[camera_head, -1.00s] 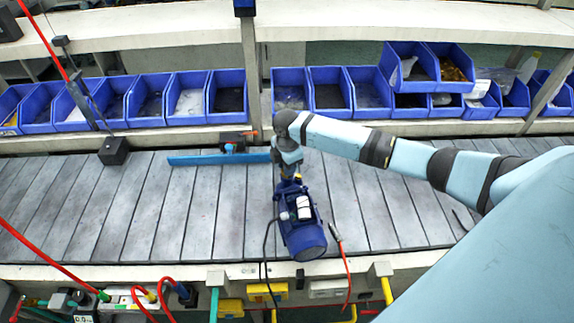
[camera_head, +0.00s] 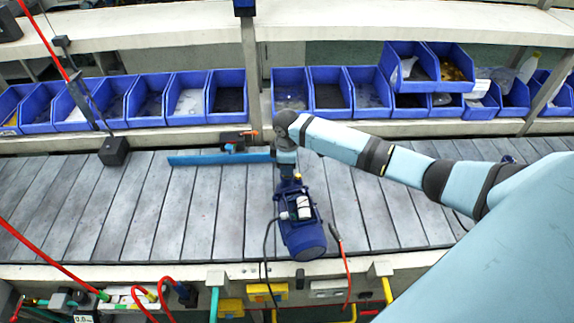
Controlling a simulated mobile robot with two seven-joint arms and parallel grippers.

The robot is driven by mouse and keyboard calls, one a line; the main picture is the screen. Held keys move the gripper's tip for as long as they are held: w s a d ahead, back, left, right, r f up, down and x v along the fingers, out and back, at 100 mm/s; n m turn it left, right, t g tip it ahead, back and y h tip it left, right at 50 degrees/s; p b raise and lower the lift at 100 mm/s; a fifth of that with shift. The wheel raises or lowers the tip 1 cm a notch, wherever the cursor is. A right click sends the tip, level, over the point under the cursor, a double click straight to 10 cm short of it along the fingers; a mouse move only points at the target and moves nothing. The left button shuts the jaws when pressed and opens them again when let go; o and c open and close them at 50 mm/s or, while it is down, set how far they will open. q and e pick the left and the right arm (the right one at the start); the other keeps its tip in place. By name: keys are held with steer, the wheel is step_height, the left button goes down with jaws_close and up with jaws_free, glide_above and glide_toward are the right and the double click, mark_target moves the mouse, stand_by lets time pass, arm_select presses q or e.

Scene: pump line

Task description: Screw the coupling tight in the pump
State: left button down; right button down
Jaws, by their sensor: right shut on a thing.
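The blue pump (camera_head: 302,230) lies on the slatted conveyor, its round motor end toward me. My right gripper (camera_head: 289,176) is at the pump's far end, pointing down. It is shut on the coupling, which is mostly hidden by the gripper and wrist. A small yellowish piece (camera_head: 297,177) shows beside the fingers. I cannot tell how deep the coupling sits in the pump. My left gripper is not in view.
A long blue bar (camera_head: 220,159) lies on the conveyor (camera_head: 140,210) left of my wrist. Blue bins (camera_head: 149,99) line the shelf behind. A red-handled cable (camera_head: 341,262) hangs right of the pump.

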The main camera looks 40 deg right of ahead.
steer(key=m, duration=0.3)
steer(key=shift+m, duration=0.3)
steer(key=c, duration=1)
jaws_free()
steer(key=shift+c, duration=0.2)
steer(key=n, duration=0.3)
steer(key=shift+n, duration=0.3)
steer(key=n, duration=0.3)
